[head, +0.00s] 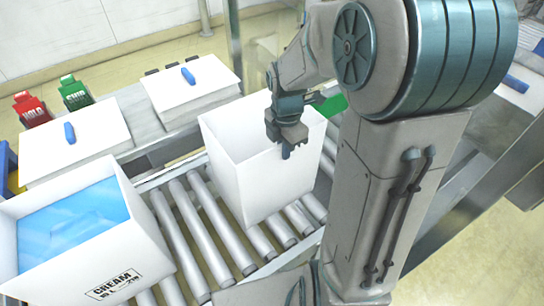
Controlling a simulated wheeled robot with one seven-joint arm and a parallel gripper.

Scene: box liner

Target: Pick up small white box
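An open-topped white box (264,185) stands upright on the roller conveyor in the middle of the head view. My gripper (287,152) points down at its upper front wall, near the right side of the opening. One finger shows against the outside of the wall. The rest of the fingers is hidden or too small to make out, so I cannot tell whether they hold the wall. A second white box (147,277), marked CREAM, stands at the lower left with a blue liner (72,222) inside.
Metal rollers (200,230) lie bare between the two boxes. Behind them are white panels (75,150) with blue handles (188,76). A red item (30,108) and a green item (74,92) stand at the back left. My arm covers much of the right side.

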